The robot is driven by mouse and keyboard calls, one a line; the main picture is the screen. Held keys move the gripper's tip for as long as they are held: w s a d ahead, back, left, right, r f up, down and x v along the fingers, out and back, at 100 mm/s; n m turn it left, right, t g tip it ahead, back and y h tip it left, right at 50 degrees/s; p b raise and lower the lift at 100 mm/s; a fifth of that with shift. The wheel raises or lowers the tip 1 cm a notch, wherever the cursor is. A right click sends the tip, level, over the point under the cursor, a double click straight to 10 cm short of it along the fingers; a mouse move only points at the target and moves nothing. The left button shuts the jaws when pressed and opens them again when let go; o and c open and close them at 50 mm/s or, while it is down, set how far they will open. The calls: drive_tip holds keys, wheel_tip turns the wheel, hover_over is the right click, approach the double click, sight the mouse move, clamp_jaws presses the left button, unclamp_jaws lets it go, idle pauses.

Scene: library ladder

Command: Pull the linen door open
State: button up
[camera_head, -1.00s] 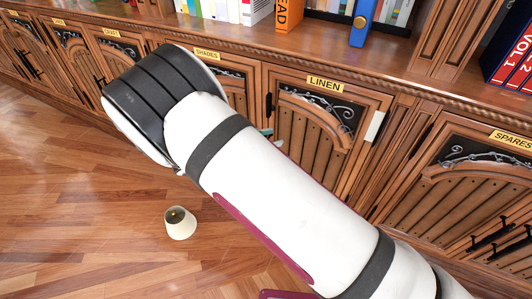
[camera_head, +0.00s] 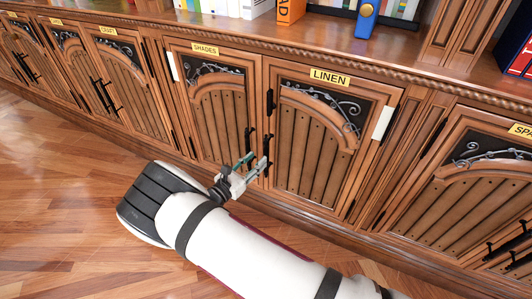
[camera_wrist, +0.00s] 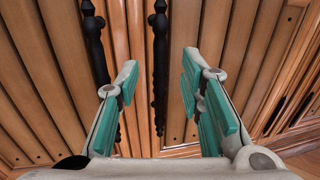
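The linen door (camera_head: 312,150) is a brown panelled cabinet door, closed, under a yellow LINEN label (camera_head: 330,77). Its black upright handle (camera_head: 267,153) is on its left edge, beside the shades door's handle (camera_head: 249,142). My gripper (camera_head: 254,162) is open in front of these handles, at their lower part. In the wrist view my gripper (camera_wrist: 160,80) has its teal-padded fingers apart. The linen handle (camera_wrist: 159,50) appears between them, with no visible contact. The shades handle (camera_wrist: 95,45) is left of the fingers. How deep the fingers reach around the handle is unclear.
The shades door (camera_head: 212,110) is closed on the left. A spares cabinet (camera_head: 455,195) is at right. A shelf (camera_head: 410,50) with books runs above. The wooden floor (camera_head: 60,200) is clear at left.

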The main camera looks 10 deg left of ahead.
sight(265, 152)
drive_tip(key=b+x, duration=0.1)
drive_tip(key=x, duration=0.5)
drive_tip(key=shift+w+d, duration=0.2)
clamp_jaws()
